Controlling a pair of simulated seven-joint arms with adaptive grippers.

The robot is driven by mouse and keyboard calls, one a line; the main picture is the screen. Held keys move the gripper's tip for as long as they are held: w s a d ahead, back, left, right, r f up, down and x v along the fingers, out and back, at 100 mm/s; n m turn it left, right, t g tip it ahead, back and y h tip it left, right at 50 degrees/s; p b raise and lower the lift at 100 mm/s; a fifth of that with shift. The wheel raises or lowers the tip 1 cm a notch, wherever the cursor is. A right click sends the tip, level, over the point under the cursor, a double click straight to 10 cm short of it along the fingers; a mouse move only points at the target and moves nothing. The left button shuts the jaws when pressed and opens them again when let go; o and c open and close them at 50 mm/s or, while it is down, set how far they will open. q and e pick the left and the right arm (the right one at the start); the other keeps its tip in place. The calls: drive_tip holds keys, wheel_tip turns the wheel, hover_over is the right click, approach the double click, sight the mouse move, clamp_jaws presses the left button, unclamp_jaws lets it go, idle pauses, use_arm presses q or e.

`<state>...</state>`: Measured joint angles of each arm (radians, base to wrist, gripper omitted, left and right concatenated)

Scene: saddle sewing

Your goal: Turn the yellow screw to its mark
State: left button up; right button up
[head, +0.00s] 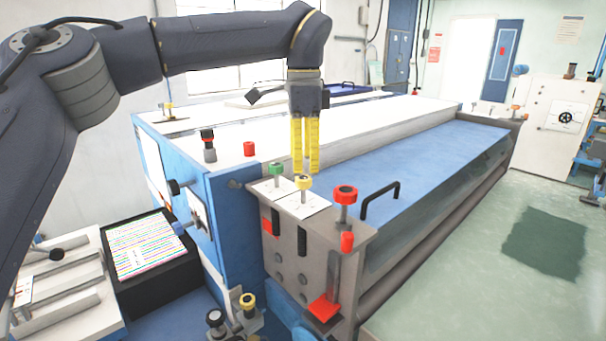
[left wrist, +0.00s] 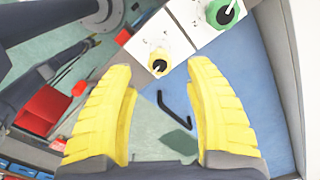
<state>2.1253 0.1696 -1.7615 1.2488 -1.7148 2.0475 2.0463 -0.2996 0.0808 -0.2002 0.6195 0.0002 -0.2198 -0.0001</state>
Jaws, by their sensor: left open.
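The yellow screw (head: 303,183) stands upright on a white marked plate (head: 303,204) at the end of the blue machine. In the left wrist view the yellow screw (left wrist: 158,66) shows beyond my fingers, above the gap between them. My left gripper (head: 305,172) points down just above and behind the screw, with its yellow fingers apart and nothing between them. The fingers also show in the left wrist view (left wrist: 163,75). I cannot tell whether they touch the screw. The mark on the plate is too small to read. My right gripper is not in view.
A green screw (head: 277,169) stands close on the left, and a large red knob (head: 345,194) on the right. A black handle (head: 380,199) rises from the blue bed (head: 430,160). A black box with striped paper (head: 142,245) stands at the lower left.

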sight(303, 178)
use_arm(q)
wheel_tip(303, 178, up, 8)
drive_tip(key=shift+f, duration=0.2)
idle(0.4)
